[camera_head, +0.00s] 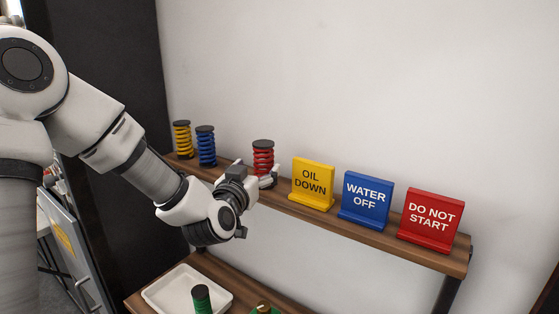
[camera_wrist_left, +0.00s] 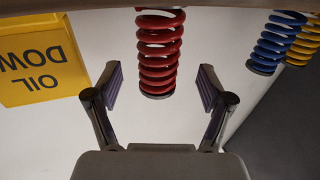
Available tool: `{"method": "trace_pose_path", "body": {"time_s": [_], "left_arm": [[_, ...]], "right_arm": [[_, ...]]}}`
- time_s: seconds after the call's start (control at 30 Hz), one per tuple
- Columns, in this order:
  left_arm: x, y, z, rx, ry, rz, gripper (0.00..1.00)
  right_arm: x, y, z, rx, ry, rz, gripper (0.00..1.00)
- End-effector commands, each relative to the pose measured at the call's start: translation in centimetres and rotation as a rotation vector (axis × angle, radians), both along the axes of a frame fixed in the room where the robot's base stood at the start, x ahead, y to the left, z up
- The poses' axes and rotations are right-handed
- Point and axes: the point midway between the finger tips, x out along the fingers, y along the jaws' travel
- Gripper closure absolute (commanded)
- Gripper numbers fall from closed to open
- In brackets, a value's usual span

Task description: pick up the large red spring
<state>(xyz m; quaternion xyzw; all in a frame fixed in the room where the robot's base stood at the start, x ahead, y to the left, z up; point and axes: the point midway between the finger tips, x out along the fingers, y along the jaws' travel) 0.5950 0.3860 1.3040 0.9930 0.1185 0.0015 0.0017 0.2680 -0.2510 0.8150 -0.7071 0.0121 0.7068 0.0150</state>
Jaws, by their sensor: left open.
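The large red spring (camera_head: 263,156) stands upright with a dark cap on the wooden shelf in the head view. My left gripper (camera_head: 269,178) is in front of it and hides part of its lower side. In the left wrist view the red spring (camera_wrist_left: 159,55) appears upside down, between and a little beyond the two spread fingers of the left gripper (camera_wrist_left: 160,92). There is a gap on both sides, and neither finger touches it. My right gripper is in neither view.
A blue spring (camera_head: 206,147) and a yellow spring (camera_head: 182,139) stand left on the shelf (camera_head: 390,241). Yellow (camera_head: 312,183), blue (camera_head: 366,200) and red (camera_head: 431,219) signs stand right. Below, a white tray (camera_head: 165,296) and a green spring (camera_head: 201,299) sit on a lower surface.

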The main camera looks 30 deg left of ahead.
Motion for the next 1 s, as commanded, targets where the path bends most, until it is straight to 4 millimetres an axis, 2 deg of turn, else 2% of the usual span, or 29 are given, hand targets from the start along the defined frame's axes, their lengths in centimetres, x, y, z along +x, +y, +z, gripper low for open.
{"method": "trace_pose_path", "body": {"time_s": [0.03, 0.13, 0.27, 0.47, 0.7, 1.0], "left_arm": [[0.8, 0.2, 0.7, 0.002, 0.003, 0.001, 0.19], [2.6, 0.8, 1.1, 0.002, 0.004, 0.0, 0.19], [4.2, 1.1, 0.5, 0.0, 0.003, -0.001, 0.19], [4.4, 1.1, 0.3, 0.0, 0.002, -0.001, 0.19], [4.4, 1.1, 0.3, -0.001, 0.003, -0.001, 0.98], [4.4, 1.1, 0.5, 0.001, 0.001, -0.001, 0.98]], "right_arm": [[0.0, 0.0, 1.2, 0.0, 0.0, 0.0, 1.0], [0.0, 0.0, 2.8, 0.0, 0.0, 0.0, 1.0], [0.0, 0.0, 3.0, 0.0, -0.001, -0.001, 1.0], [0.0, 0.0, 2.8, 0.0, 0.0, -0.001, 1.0], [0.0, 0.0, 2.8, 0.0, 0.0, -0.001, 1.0], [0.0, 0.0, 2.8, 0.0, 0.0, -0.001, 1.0]]}}
